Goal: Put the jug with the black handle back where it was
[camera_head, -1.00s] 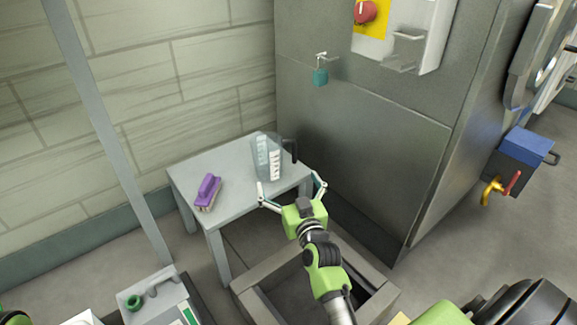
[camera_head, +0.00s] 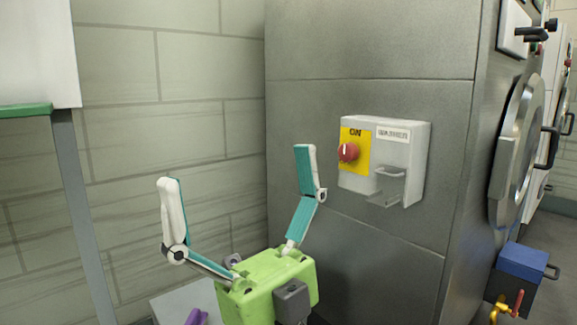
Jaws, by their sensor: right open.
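My right gripper (camera_head: 237,172) is open and empty, raised large in the foreground with its two fingers pointing up. It has a green body and white fingers with teal pads. Behind its fingers are the block wall and the steel cabinet. The jug with the black handle cannot be seen in this view. A corner of the small grey table (camera_head: 172,303) shows low in the picture, partly covered by my right gripper. My left gripper is not in view.
A purple brush (camera_head: 197,317) is cut off by the bottom edge. A white control box (camera_head: 408,150) with a red knob (camera_head: 348,152) is on the steel cabinet (camera_head: 365,100). A blue box (camera_head: 522,261) is at the lower right. A grey post (camera_head: 80,215) stands left.

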